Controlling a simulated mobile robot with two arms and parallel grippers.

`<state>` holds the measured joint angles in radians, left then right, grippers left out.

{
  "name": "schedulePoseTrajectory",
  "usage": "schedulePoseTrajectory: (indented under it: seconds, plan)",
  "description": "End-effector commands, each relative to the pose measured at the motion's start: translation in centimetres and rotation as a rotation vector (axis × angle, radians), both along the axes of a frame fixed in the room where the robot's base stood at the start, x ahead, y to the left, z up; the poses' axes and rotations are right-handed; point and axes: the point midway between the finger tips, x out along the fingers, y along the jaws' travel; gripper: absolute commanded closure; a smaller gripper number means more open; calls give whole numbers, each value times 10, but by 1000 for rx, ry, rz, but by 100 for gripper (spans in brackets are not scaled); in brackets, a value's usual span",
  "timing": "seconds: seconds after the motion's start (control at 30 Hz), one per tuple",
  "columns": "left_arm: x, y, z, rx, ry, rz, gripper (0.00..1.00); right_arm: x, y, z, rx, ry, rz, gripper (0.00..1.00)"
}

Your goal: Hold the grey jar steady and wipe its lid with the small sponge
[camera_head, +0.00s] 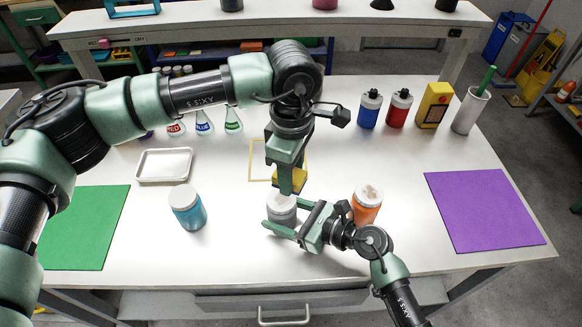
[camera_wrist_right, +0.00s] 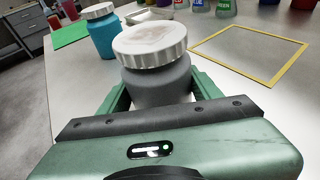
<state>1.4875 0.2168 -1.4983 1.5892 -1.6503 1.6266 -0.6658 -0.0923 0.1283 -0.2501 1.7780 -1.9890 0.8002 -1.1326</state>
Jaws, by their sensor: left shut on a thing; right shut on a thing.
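The grey jar (camera_head: 281,212) stands upright on the white table, near the middle front. Its pale lid (camera_wrist_right: 150,43) has a greyish smudge on top in the right wrist view. My right gripper (camera_head: 291,216) is shut on the jar's body, a finger on each side. My left gripper (camera_head: 288,186) points down above the jar, shut on the small yellow sponge (camera_head: 293,176). The sponge is partly hidden by the fingers. It does not show in the right wrist view, which shows the lid's top uncovered.
A blue jar (camera_head: 187,208) stands to the left and an orange jar (camera_head: 367,204) close by on the right. A yellow square outline (camera_head: 258,181) lies behind the grey jar. A white tray (camera_head: 163,165), green mat (camera_head: 85,228) and purple mat (camera_head: 484,211) lie farther out.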

Motion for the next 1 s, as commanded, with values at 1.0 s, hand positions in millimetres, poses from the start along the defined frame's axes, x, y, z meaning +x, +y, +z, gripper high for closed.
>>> schedulePoseTrajectory:
  seconds: [1.0]
  plan:
    - [1,31,-56,0,-1,-1,98,0,0,-1,-1,2,0,77]
